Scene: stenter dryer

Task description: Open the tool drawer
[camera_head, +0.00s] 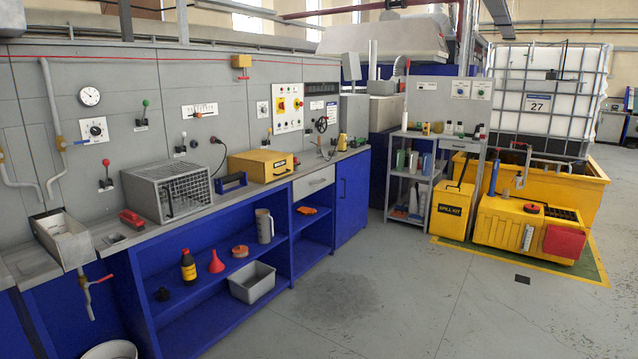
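Neither of my grippers shows in the head view.
A grey bin (252,283) is on the lower shelf. Open grey floor (400,290) lies before the bench. A yellow spill kit (452,210) stands at right.

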